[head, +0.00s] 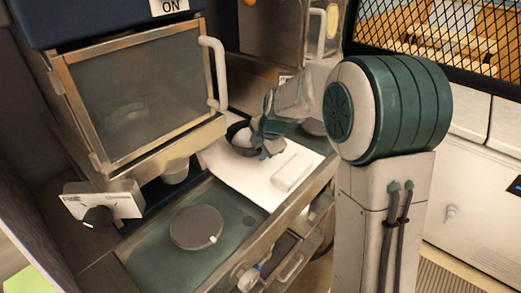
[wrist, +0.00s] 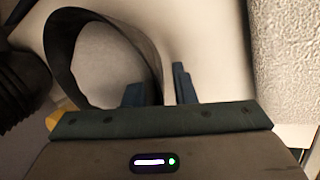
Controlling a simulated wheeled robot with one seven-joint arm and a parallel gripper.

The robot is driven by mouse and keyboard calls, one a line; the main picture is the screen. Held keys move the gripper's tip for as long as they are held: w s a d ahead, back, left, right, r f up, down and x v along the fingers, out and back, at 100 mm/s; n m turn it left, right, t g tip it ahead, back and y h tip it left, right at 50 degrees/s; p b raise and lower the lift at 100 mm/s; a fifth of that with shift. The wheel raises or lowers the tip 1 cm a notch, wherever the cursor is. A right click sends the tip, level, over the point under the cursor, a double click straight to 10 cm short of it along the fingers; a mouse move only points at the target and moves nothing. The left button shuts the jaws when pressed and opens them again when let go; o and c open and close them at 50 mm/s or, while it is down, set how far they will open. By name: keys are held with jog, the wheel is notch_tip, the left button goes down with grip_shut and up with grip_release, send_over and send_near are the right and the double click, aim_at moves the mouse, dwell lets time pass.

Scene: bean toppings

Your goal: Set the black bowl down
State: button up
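The black bowl (head: 240,140) is over the far part of the white surface in the head view. Something pale shows inside it. In the wrist view the bowl's dark curved rim (wrist: 60,45) runs down between my two fingers. My gripper (head: 264,152) is at the bowl's near right side, with its fingers (wrist: 158,88) close together on either side of the bowl wall. It looks shut on the wall, though a narrow pale strip shows beside the right finger. I cannot tell whether the bowl's base touches the surface.
The white surface (head: 228,176) has a pale rectangular block (head: 292,172) at its right. A green counter with a round grey disc (head: 196,227) lies nearer. A glass-fronted machine (head: 140,95) stands at the left. A dark ribbed object (wrist: 20,80) is left of the bowl.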

jog(key=shift+r, duration=0.15)
jog(key=b+v, duration=0.2)
jog(key=v, duration=0.9)
jog(key=s+d+f+m, duration=0.2)
jog(key=s+m, duration=0.6)
jog(key=s+d+f+m+h, duration=0.1)
jog(key=s+d+f+m, duration=0.1)
jog(key=s+m, duration=0.6)
jog(key=s+d+f+m+g+h, duration=0.1)
jog(key=s+d+f+m, duration=0.2)
jog(key=s+m, duration=0.5)
jog(key=shift+s+d, duration=0.25)
jog(key=shift+s, duration=0.75)
jog(key=shift+a+f, duration=0.1)
